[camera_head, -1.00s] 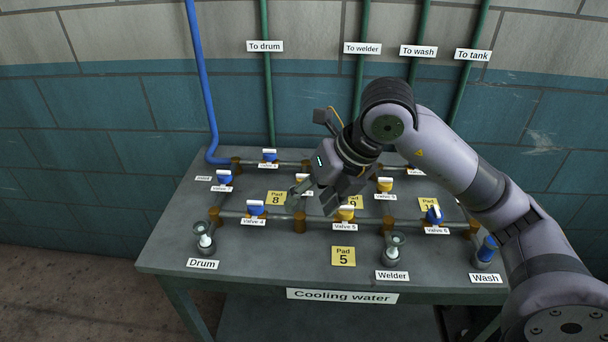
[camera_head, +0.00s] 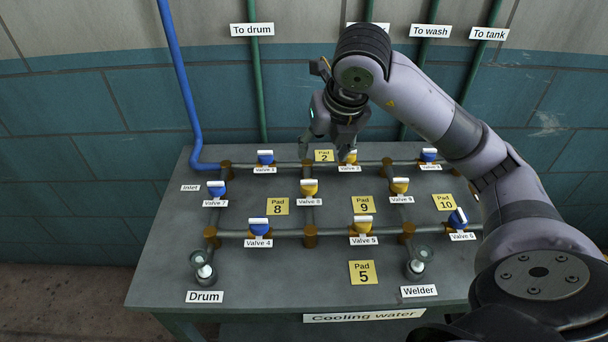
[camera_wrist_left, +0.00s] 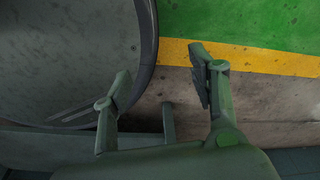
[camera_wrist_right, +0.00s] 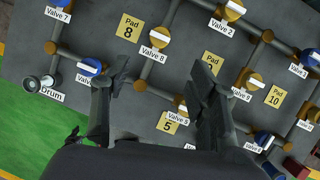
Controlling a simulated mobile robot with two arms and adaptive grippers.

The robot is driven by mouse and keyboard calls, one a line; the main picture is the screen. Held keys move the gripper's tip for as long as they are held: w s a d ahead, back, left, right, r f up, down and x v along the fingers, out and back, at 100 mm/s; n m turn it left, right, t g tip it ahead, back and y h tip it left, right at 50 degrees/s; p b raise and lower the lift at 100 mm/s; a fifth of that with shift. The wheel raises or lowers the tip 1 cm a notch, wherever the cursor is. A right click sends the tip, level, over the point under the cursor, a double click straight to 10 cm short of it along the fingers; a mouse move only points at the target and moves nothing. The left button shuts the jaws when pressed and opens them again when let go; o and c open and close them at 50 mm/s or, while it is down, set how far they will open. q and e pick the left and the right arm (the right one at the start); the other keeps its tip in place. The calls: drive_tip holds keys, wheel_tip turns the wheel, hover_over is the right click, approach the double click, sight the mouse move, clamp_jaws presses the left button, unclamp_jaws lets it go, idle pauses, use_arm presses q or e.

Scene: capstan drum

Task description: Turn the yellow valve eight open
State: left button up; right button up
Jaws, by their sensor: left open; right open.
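The yellow valve eight (camera_head: 309,189) stands on the middle front-to-back pipe, right of the Pad 8 label. Its white-topped handle lies crosswise to that pipe. It also shows in the right wrist view (camera_wrist_right: 158,38), beyond the fingertips and between their lines. My right gripper (camera_head: 325,150) is open and empty, above the back of the table near Pad 2, behind valve eight in the picture and apart from it. Its spread fingers show in the right wrist view (camera_wrist_right: 163,76). My left gripper (camera_wrist_left: 160,78) is open and empty over the floor, outside the head view.
Other yellow valves are valve 2 (camera_head: 350,158), valve 9 (camera_head: 399,187) and valve 5 (camera_head: 362,227). Blue valve 7 (camera_head: 215,189) and valve 4 (camera_head: 257,228) stand to the left. Pipes join them on the grey table (camera_head: 180,265). A blue pipe (camera_head: 180,80) rises at the back left.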

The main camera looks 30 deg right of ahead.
sight(310, 182)
drive_tip(key=x, duration=0.9)
drive_tip(key=p+x, duration=0.1)
drive_tip(key=x, duration=0.4)
drive_tip(key=shift+s+f, duration=0.25)
drive_tip(key=shift+w+f, duration=0.15)
drive_tip(key=shift+f, duration=0.2)
drive_tip(key=shift+w+f, duration=0.15)
drive_tip(key=shift+f, duration=0.1)
drive_tip(key=shift+c, duration=0.4)
drive_tip(key=c, duration=1)
use_arm(q)
drive_tip(key=s, duration=0.1)
drive_tip(key=s+r, duration=0.1)
drive_tip(key=shift+s, duration=0.3)
use_arm(e)
drive_tip(key=shift+c, duration=0.2)
use_arm(q)
drive_tip(key=shift+a, duration=0.1)
